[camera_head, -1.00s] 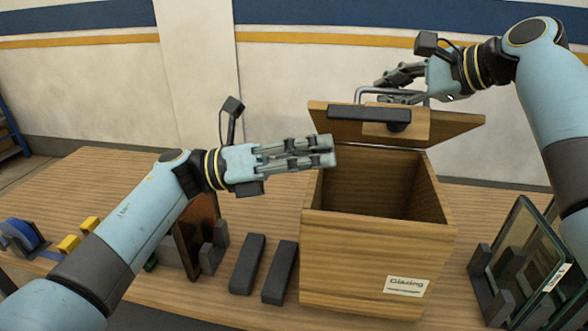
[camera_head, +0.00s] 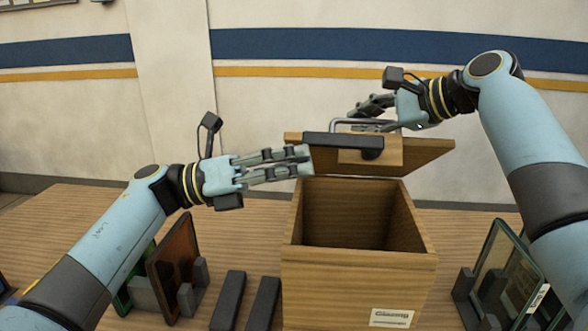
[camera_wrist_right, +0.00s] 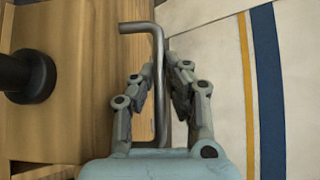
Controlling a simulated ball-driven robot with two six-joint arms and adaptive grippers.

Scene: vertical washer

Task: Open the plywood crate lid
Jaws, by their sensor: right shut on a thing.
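The plywood crate (camera_head: 362,265) stands on the table with its inside showing empty. Its lid (camera_head: 428,150) is raised and tilted back at the rear edge. The lid carries a dark bar and a metal handle (camera_head: 340,122), which also shows in the right wrist view (camera_wrist_right: 158,70). My right gripper (camera_head: 368,112) is shut on the handle; in the wrist view its fingers (camera_wrist_right: 160,82) lie on both sides of the metal rod. My left gripper (camera_head: 308,160) is beside the lid's left end, empty, its two fingers close together with a narrow gap.
Two dark bars (camera_head: 229,300) lie left of the crate. A brown panel (camera_head: 172,268) stands in a grey rack further left. Glass panes (camera_head: 505,275) stand in a rack at the right. The wall is behind the table.

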